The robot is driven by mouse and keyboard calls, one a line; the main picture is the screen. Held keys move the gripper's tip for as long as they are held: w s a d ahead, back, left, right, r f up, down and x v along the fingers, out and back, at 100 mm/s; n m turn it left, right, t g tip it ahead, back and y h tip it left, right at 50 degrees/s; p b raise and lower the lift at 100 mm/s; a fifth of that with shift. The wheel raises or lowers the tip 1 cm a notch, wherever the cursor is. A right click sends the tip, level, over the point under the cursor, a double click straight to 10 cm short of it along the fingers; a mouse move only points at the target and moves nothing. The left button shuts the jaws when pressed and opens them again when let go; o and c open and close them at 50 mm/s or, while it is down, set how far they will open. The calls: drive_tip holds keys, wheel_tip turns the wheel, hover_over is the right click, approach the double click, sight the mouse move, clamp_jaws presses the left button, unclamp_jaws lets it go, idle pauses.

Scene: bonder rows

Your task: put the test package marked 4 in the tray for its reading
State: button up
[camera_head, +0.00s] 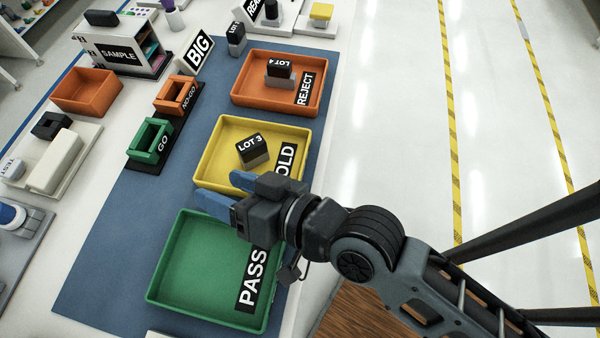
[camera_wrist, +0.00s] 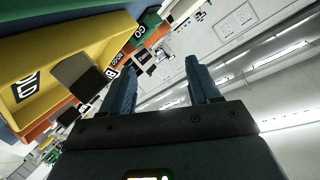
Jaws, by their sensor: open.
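The package marked LOT 4 (camera_head: 280,73), black on top and light below, sits in the orange REJECT tray (camera_head: 244,97). The package marked LOT 3 (camera_head: 253,150) sits in the yellow HOLD tray (camera_head: 212,147); this tray (camera_wrist: 30,45) also shows in the wrist view with a dark and grey block (camera_wrist: 78,75) in it. The green PASS tray (camera_head: 190,265) is empty where visible. My gripper (camera_head: 222,188) is open and empty, over the edges between the PASS and HOLD trays. Its two blue fingers (camera_wrist: 165,65) stand apart in the wrist view. My arm hides part of both trays.
Another LOT package (camera_head: 236,40) stands on the blue mat (camera_head: 110,240) near the BIG sign (camera_head: 198,52). Green GO (camera_head: 150,140) and orange NO-GO (camera_head: 178,95) gauges, an orange bin (camera_head: 87,92) and a TEST device (camera_head: 52,162) are at left. Floor at right is clear.

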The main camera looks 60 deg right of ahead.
drive_tip(key=s+d+r+n, duration=0.1)
drive_tip(key=s+d, duration=0.2)
drive_tip(key=s, duration=0.3)
drive_tip(key=s+d+r+n, duration=0.1)
drive_tip(key=s+d+n, duration=0.1)
drive_tip(key=s, duration=0.5)
drive_tip(key=s+d+r+n+h, duration=0.1)
drive_tip(key=s+d+r+n, duration=0.1)
drive_tip(key=s, duration=0.5)
drive_tip(key=shift+d, duration=0.8)
